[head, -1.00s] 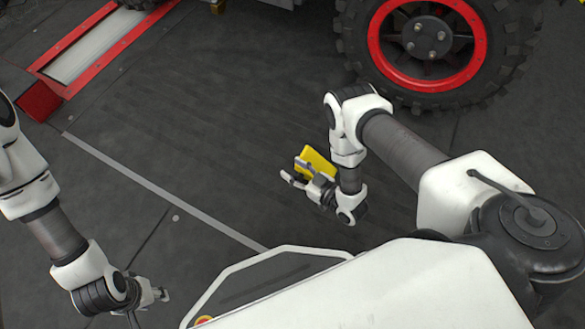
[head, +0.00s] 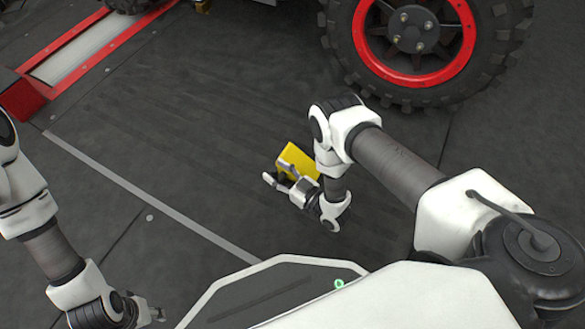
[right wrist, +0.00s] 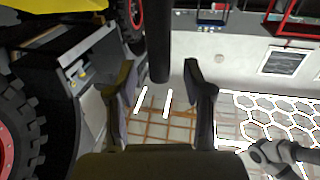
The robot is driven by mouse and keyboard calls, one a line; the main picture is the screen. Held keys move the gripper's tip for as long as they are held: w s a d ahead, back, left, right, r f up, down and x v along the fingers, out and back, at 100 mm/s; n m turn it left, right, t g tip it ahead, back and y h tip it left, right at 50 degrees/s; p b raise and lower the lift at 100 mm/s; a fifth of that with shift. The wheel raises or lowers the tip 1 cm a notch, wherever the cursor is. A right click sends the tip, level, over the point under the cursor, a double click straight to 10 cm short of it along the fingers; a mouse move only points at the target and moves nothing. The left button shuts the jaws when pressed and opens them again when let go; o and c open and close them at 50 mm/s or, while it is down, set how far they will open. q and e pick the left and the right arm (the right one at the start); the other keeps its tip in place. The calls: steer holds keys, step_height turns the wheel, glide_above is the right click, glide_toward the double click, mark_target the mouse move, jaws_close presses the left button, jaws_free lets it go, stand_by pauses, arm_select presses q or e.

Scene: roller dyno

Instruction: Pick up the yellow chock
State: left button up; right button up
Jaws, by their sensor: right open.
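The yellow chock (head: 300,160) is a small block on the dark floor in the middle of the head view. My right gripper (head: 277,173) is beside it, with its fingers overlapping the chock's near left side in the picture. Whether they touch it I cannot tell. In the right wrist view, the right gripper (right wrist: 160,95) is open with two spread fingers and nothing held between them. I cannot make out the chock there. My left gripper (head: 157,314) is at the bottom left of the head view, small and partly cut off, far from the chock.
A large black tyre with a red rim (head: 415,35) stands beyond the chock. A red-edged ramp (head: 85,55) lies at the top left. A pale line (head: 150,195) crosses the floor. The floor left of the chock is clear.

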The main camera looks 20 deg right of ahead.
steer(key=shift+x, duration=0.85)
steer(key=shift+s, duration=0.1)
steer(key=shift+c, duration=0.4)
steer(key=shift+d, duration=0.1)
jaws_close()
steer(key=shift+r, duration=0.1)
